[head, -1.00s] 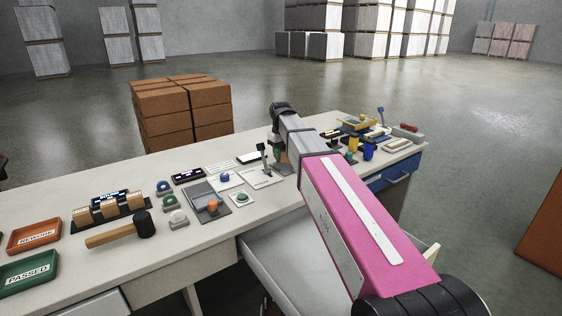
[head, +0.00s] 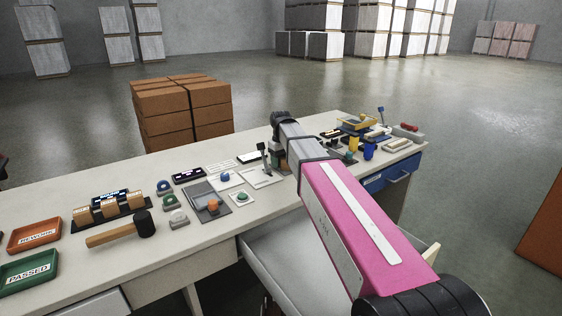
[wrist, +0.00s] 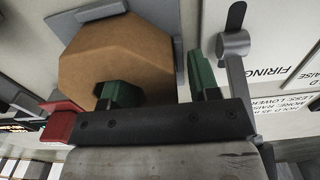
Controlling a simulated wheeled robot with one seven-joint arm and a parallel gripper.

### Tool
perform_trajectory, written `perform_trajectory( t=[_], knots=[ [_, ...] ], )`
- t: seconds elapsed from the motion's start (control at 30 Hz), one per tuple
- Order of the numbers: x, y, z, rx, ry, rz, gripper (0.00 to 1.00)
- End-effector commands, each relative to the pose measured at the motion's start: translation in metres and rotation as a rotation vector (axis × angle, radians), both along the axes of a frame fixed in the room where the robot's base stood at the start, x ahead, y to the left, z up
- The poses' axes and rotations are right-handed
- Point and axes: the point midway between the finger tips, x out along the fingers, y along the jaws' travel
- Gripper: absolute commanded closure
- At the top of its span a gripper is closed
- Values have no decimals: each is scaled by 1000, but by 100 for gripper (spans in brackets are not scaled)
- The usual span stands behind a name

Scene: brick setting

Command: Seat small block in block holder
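In the wrist view, my gripper (wrist: 163,86) has its two green fingers well apart, with a gap between them. A large tan, eight-sided piece (wrist: 90,58) lies behind the left finger and fills part of the gap; I cannot tell if it is the small block or if a finger touches it. A grey plate (wrist: 178,45) shows behind it. In the head view, my arm largely hides the gripper. A black rack (head: 78,225) with several tan blocks (head: 108,208) stands on the left of the bench; I cannot tell whether it is the block holder.
A metal lever (wrist: 234,45) stands close beside the right finger, and a red part (wrist: 62,120) is at the left. A mallet (head: 115,233), push buttons (head: 179,216), an orange tray (head: 34,235) and a green tray (head: 28,270) are on the bench. Several items crowd its right end.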

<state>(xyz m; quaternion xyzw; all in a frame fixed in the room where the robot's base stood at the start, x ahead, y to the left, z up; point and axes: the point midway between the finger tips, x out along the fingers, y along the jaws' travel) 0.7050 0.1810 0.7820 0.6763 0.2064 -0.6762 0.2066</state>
Motion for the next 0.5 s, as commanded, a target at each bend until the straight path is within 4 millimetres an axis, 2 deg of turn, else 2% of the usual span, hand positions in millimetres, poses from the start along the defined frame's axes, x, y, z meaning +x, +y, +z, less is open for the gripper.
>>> perform_trajectory(
  t=[0.23,0.5],
  knots=[
    [1,0,13,0,-2,0,44],
    [1,0,59,0,-2,0,44]
  ],
)
